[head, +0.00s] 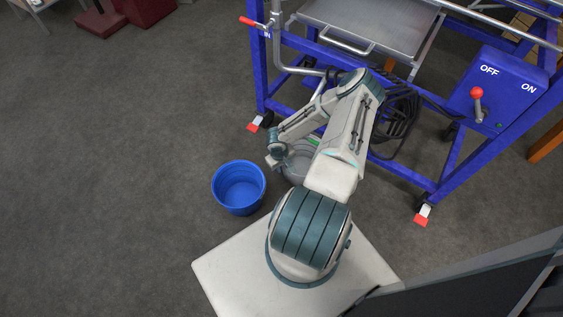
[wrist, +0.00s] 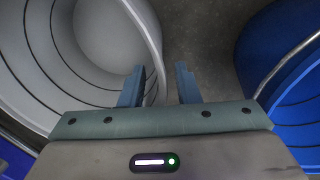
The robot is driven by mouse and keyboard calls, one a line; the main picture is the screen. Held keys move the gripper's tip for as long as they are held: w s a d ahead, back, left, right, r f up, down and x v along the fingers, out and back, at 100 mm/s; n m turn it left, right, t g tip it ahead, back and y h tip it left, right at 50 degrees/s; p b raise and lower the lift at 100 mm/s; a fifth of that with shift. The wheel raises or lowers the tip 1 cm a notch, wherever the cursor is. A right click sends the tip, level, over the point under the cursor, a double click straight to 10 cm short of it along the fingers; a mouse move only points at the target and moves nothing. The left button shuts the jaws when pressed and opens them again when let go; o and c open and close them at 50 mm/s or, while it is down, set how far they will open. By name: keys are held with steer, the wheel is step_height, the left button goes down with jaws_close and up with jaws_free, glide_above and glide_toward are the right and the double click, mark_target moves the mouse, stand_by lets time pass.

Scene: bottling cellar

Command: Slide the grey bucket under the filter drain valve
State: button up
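The grey bucket (head: 297,163) stands on the floor in front of the blue-framed filter, partly hidden by my arm. In the wrist view the grey bucket (wrist: 98,30) fills the left side, with its rim running down between my fingers. My gripper (wrist: 160,84) is open, one finger inside the rim and the other outside, with a gap on the outer side. In the head view my gripper (head: 279,160) is at the bucket's left edge. The filter (head: 262,80) carries a red-handled valve (head: 250,21) near an "IN" label. I cannot clearly make out the drain valve.
A blue bucket (head: 239,187) stands left of the grey one; it also shows in the wrist view (wrist: 290,60). Dark hoses (head: 398,118) hang under the filter. A blue switch box (head: 496,93) is at right.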

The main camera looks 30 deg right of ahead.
steer(key=shift+d+f, duration=0.1)
steer(key=shift+f, duration=0.5)
jaws_close()
steer(key=shift+w+d+b, duration=0.4)
steer(key=shift+w+b, duration=0.05)
steer(key=shift+w, duration=0.1)
steer(key=shift+w+d+b, duration=0.4)
steer(key=shift+w+d, duration=0.2)
steer(key=shift+w, duration=0.35)
